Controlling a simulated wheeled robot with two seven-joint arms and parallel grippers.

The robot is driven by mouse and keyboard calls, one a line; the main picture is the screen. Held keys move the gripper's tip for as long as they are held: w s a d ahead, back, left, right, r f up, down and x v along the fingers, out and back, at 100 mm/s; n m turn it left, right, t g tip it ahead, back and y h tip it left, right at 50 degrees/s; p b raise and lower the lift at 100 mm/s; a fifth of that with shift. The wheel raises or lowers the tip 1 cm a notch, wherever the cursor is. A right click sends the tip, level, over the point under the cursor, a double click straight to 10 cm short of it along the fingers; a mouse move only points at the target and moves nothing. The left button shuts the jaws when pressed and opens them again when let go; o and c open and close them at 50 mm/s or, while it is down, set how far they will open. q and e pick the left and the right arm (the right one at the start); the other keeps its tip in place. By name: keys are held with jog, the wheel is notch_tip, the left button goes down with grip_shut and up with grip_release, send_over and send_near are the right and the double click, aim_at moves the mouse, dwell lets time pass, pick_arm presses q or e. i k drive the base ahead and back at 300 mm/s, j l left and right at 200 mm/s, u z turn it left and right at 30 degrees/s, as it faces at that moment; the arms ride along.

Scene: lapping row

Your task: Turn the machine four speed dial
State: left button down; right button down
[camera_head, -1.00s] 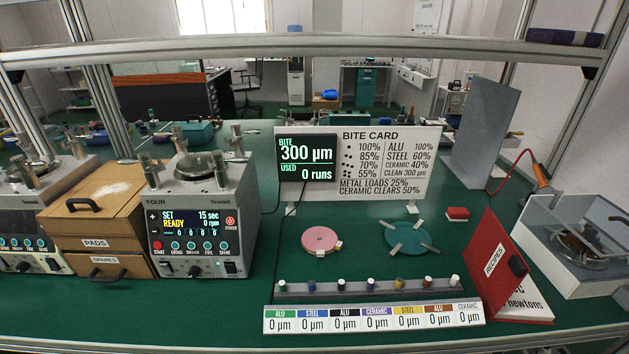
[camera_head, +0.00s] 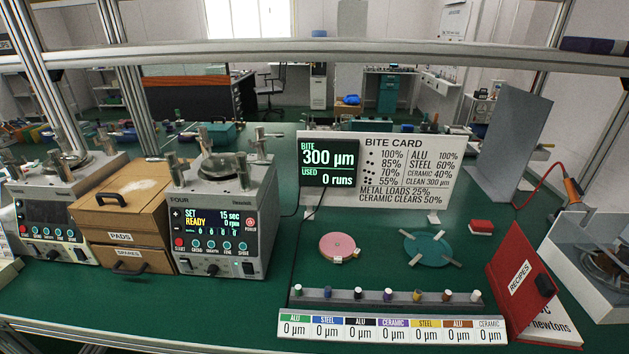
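Machine four (camera_head: 222,215) stands left of the middle on the green bench and is labelled FOUR. Its lit screen (camera_head: 211,220) reads SET 15 sec, READY, 0 rpm. A row of small buttons (camera_head: 210,245) sits below the screen. A black round knob (camera_head: 212,269) is low on its front; I see no readable speed label on it. Neither of my grippers is in view.
A wooden drawer unit (camera_head: 121,213) stands close against machine four's left side, with another machine (camera_head: 62,210) beyond it. The bite card board (camera_head: 405,165) stands to the right. Bench in front of machine four is clear. A metal rail (camera_head: 320,55) crosses above.

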aim_at(212, 270)
jog(key=k+l+z, duration=0.15)
jog(key=l, duration=0.5)
jog(key=k+l+z, duration=0.15)
jog(key=l, duration=0.45)
jog(key=l+z, duration=0.15)
jog(key=l, duration=0.5)
